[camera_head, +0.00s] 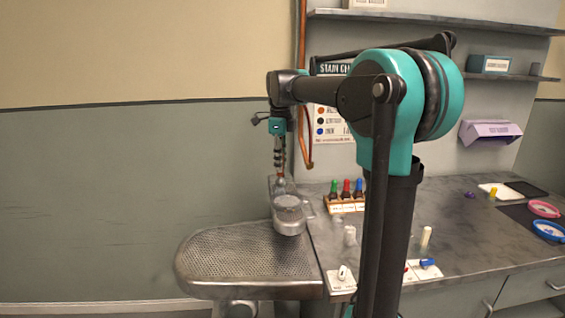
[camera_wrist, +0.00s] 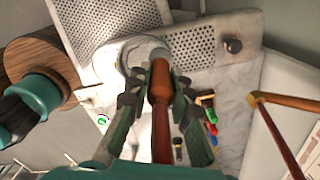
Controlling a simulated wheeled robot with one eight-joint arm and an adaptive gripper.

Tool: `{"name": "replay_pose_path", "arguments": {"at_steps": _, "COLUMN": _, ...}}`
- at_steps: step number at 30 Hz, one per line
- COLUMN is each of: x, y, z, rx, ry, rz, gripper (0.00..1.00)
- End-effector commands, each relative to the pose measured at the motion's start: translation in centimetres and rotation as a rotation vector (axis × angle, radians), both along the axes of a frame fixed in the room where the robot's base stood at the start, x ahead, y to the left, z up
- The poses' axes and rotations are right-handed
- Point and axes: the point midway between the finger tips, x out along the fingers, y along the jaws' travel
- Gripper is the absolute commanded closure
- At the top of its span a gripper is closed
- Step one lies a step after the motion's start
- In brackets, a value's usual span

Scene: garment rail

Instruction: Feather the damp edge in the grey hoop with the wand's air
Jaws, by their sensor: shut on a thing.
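My gripper (camera_head: 279,160) is at the end of the arm, pointing down above the perforated metal board. In the wrist view my gripper (camera_wrist: 152,105) is shut on the wand (camera_wrist: 160,82), whose red-brown handle runs between the two fingers. In the head view only a small part of the wand (camera_head: 281,177) shows below the fingers. A round grey piece, seemingly the grey hoop (camera_head: 289,214), sits just below the gripper at the board's back edge. Its pale rim (camera_wrist: 140,50) shows behind the wand in the wrist view. The damp edge and the wand's tip cannot be made out.
The perforated board (camera_head: 225,262) stands left of the grey worktop (camera_head: 455,255). A rack of red, green and blue bottles (camera_head: 346,203) stands right of the gripper. Pink (camera_head: 543,209) and blue (camera_head: 549,231) hoops lie far right. A copper pipe (camera_head: 301,80) runs down the wall.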

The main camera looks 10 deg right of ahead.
Motion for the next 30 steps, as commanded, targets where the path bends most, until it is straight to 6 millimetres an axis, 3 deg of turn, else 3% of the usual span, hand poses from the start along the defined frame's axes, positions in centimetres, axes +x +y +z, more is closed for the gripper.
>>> {"name": "replay_pose_path", "arguments": {"at_steps": 30, "x": -3.0, "y": 2.1, "z": 0.0, "rx": 0.000, "ry": 0.000, "rz": 0.002, "gripper": 1.00}}
